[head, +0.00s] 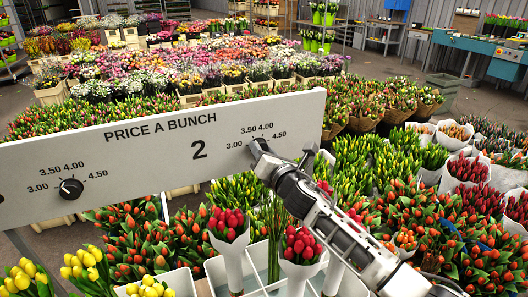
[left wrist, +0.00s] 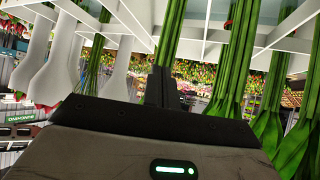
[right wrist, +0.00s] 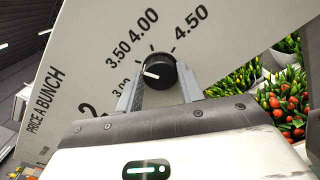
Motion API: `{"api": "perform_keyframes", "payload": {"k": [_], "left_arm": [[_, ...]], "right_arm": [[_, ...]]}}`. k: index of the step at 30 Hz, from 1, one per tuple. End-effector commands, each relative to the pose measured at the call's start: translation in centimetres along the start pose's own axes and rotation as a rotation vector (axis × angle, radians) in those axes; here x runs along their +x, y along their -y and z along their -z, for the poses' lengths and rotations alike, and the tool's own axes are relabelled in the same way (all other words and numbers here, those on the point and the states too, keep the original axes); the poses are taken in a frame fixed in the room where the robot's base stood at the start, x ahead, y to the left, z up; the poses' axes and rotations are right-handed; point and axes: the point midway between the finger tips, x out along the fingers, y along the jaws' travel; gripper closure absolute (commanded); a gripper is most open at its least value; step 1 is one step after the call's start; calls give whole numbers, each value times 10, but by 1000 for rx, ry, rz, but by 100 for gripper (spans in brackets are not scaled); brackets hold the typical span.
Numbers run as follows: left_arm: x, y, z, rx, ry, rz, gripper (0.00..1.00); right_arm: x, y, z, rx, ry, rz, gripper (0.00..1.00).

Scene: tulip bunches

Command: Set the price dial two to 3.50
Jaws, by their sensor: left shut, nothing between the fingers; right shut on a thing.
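Price dial two (right wrist: 160,72) is a black round knob with a white mark, on the white price board (head: 120,140). The labels 3.00, 3.50, 4.00 and 4.50 ring the knob. My right gripper (right wrist: 158,84) is shut on the knob, one finger on each side. In the head view the right gripper (head: 262,152) mostly covers the knob. My left gripper (left wrist: 165,86) is shut and empty among green stems in the left wrist view, and is out of the head view.
A second black dial (head: 71,188) with the same price labels sits on the left of the board. Wrapped red tulips (head: 228,224) and a white divided rack (head: 258,262) stand below the board. Dense tulip bunches (head: 465,245) fill the right side.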

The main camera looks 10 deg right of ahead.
Motion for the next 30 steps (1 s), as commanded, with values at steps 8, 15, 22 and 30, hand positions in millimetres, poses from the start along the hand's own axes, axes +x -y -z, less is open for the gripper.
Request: {"api": "perform_keyframes", "payload": {"k": [8, 15, 22, 30], "left_arm": [[0, 0, 0, 0, 0, 1, 100], [0, 0, 0, 0, 1, 1, 100], [-1, 0, 1, 0, 1, 1, 100], [-1, 0, 1, 0, 0, 1, 100]], "right_arm": [[0, 1, 2, -1, -3, 2, 41], [-1, 0, 1, -1, -1, 1, 41], [-21, 1, 0, -2, -2, 0, 41], [-85, 1, 2, -3, -4, 0, 41]]}}
